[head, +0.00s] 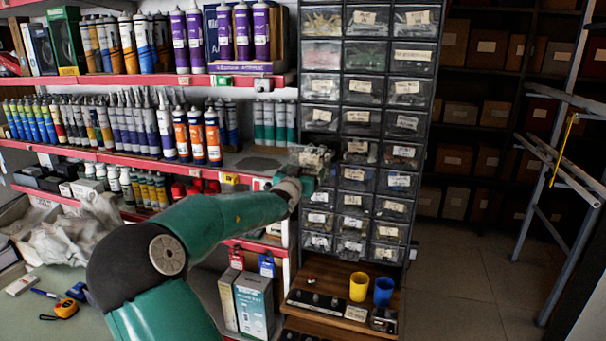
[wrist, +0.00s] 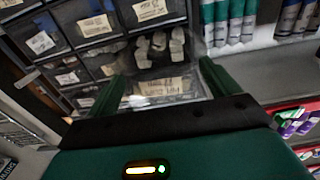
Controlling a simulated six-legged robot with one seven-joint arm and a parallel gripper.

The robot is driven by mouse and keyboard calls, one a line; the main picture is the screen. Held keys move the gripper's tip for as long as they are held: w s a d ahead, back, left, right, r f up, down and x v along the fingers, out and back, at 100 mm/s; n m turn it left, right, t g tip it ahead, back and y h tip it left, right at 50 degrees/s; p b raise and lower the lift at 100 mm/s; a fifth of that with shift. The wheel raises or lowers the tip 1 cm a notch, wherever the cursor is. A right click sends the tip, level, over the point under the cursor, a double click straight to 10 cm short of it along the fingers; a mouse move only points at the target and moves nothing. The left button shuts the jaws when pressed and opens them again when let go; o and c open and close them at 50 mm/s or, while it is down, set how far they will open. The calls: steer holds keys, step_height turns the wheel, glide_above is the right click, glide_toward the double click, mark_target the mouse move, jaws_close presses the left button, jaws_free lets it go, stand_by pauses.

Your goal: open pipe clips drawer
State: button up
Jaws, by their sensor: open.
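A dark cabinet of small clear-fronted drawers (head: 348,30) stands at the centre of the head view. Its drawers carry pale labels, too small or blurred for me to tell which reads pipe clips. My gripper (head: 314,160) is at the left column, around mid-height, and hides part of the drawers there. In the wrist view my gripper (wrist: 160,82) is open, with its two green fingers apart. A drawer with pale fittings and a label (wrist: 165,87) shows between the fingers. I cannot tell whether the fingers touch it. The neighbouring drawer fronts look closed.
Shelves of sealant tubes (head: 90,120) with red edges (head: 140,80) stand left of the cabinet. A wooden stand (head: 330,270) below holds a yellow cup (head: 359,287) and a blue cup (head: 383,291). Floor (head: 470,280) is clear at right, before a metal rack (head: 540,200).

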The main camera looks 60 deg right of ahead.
steer(key=shift+a, duration=0.15)
steer(key=s+a, duration=0.2)
steer(key=a, duration=1.1)
steer(key=shift+a, duration=0.2)
steer(key=shift+s, duration=0.1)
